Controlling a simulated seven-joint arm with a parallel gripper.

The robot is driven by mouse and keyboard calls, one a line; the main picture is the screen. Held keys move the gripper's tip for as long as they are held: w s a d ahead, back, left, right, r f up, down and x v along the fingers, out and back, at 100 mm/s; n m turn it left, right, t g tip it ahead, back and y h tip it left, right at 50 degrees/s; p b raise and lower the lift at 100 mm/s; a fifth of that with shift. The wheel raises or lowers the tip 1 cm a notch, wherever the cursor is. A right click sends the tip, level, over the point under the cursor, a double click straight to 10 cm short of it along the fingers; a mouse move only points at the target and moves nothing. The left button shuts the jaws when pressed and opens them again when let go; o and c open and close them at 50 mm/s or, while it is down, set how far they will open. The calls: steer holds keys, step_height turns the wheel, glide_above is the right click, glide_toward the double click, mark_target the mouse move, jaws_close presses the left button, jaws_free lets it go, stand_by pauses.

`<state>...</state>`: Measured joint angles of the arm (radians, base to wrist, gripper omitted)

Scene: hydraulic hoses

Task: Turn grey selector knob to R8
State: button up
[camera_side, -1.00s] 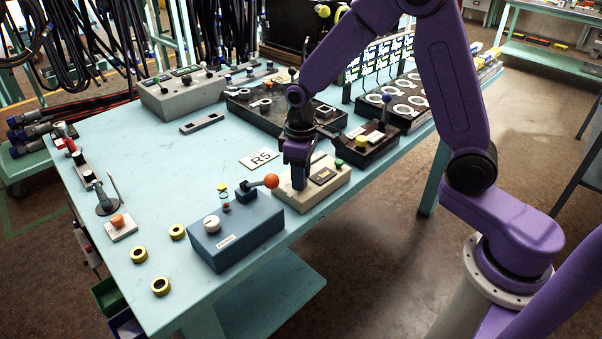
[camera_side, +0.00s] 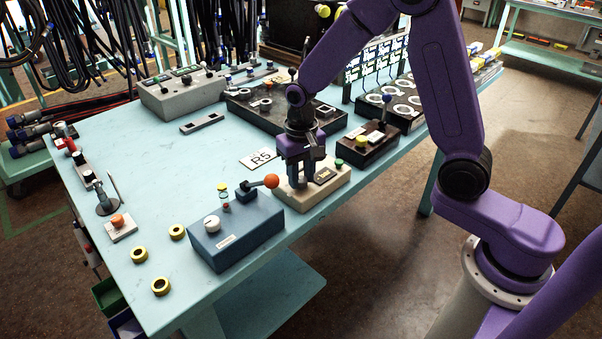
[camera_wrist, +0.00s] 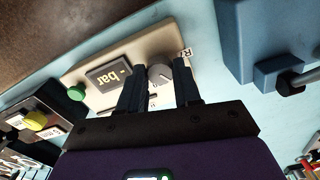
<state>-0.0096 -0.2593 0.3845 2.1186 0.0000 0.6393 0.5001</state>
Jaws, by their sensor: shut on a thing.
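The grey selector knob (camera_wrist: 160,74) sits on a beige control box (camera_wrist: 80,60), with a pale pointer line on its top. My gripper (camera_wrist: 158,80) is shut on the knob, one finger on each side of it in the wrist view. A label starting with "R" (camera_wrist: 185,54) is partly visible beside the right finger; the other markings around the knob are mostly hidden. In the side view my gripper (camera_side: 300,180) stands pointing down over the left part of the beige box (camera_side: 334,184), and hides the knob.
On the beige box are a display reading "bar" (camera_wrist: 108,76) and a green button (camera_wrist: 76,93). A blue box (camera_side: 240,238) with an orange-ended lever (camera_side: 271,181) stands close at the left. A black box (camera_side: 365,152) stands behind right. An "R5" card (camera_side: 260,159) lies behind.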

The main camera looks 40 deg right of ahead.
mark_target(301, 179)
stand_by(0.3)
steer(key=o, duration=1.1)
steer(key=shift+c, duration=0.2)
steer(key=shift+r, duration=0.15)
step_height(301, 179, up, 17)
